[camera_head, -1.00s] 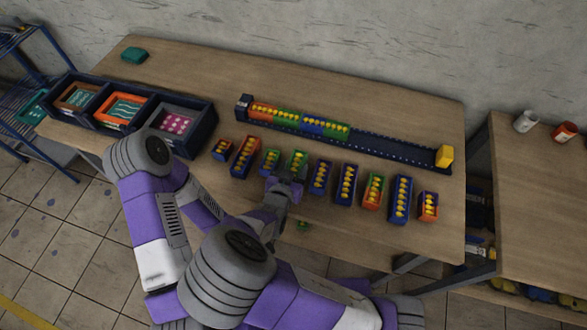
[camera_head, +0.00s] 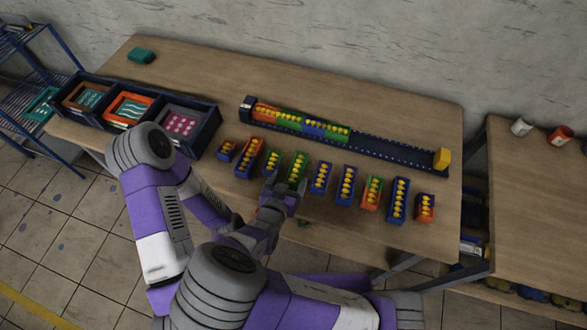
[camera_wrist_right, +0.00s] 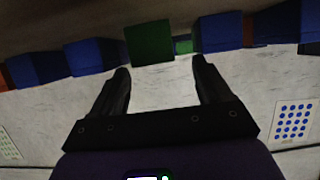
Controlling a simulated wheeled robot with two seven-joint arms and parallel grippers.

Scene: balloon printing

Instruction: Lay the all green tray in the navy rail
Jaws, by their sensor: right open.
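A green tray (camera_head: 297,168) with yellow pieces lies in the front row on the table; in the wrist view its green end face (camera_wrist_right: 151,43) is just beyond my fingertips, roughly between them. My right gripper (camera_head: 285,188) is open and empty in front of this tray; its two fingers (camera_wrist_right: 160,78) stand apart. A shorter, partly green tray (camera_head: 272,163) is just to its left. The navy rail (camera_head: 390,152) runs behind the row. Its left part holds orange, green and blue trays; its right part is empty. My left gripper is not in view.
Blue trays (camera_head: 320,178) and mixed-colour trays (camera_head: 371,192) stand close on both sides in the row. A yellow block (camera_head: 442,158) sits at the rail's right end. A dark divided box (camera_head: 207,135) is at the left. Clear table lies behind the rail.

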